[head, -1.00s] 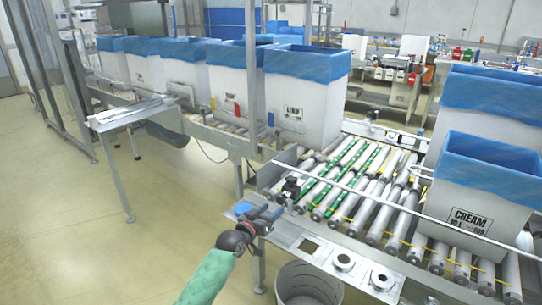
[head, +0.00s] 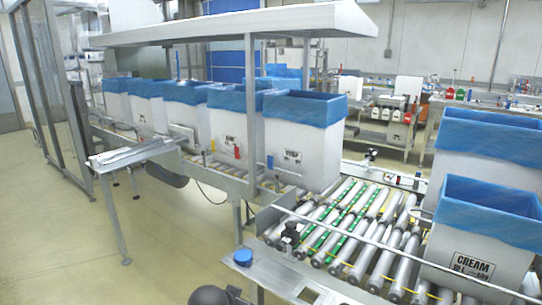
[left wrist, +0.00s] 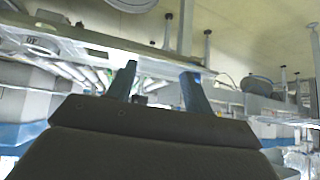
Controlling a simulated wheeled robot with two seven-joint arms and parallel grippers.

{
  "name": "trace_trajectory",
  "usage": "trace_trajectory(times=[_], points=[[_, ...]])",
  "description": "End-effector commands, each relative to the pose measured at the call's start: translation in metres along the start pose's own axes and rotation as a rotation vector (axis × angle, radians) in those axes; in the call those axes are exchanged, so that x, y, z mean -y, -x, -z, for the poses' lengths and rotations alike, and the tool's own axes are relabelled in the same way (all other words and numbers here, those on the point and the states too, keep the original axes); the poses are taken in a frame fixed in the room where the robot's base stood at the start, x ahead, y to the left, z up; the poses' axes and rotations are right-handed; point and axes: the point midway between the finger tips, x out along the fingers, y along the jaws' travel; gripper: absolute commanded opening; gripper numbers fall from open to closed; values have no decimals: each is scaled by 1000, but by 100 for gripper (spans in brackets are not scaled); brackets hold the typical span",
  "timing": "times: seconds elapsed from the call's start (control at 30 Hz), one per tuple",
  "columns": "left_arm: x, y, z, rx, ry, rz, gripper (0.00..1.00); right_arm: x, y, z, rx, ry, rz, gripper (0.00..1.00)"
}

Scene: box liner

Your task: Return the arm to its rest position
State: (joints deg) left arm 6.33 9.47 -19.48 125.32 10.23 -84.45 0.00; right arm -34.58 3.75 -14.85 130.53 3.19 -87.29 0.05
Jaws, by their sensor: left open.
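My left arm shows in the head view only as a dark rounded part at the bottom edge. The fingers of my left gripper (left wrist: 158,85) show in the left wrist view as two blue fingers, spread apart with nothing between them. The gripper is clear of the conveyor frame seen beyond it. My right gripper is in neither view.
A roller conveyor (head: 345,225) carries white boxes with blue liners, including a CREAM box (head: 480,245) at right. Open floor (head: 150,260) lies to the left.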

Motion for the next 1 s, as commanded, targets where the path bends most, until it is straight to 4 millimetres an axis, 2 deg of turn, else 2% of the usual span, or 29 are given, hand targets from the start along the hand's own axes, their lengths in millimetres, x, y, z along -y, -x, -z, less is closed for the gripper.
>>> trace_trajectory(times=[0.03,0.1,0.5,0.7,0.9,1.0], points=[[-3,14,-15,32,15,8,52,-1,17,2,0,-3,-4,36],[-5,30,-37,73,37,22,52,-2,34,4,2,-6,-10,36],[-29,103,-143,228,153,46,52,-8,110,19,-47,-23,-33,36],[-51,130,-197,314,209,19,52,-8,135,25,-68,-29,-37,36],[-79,152,-255,427,253,-15,52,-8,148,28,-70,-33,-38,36],[-92,161,-277,471,267,-31,52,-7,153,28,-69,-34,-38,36]])
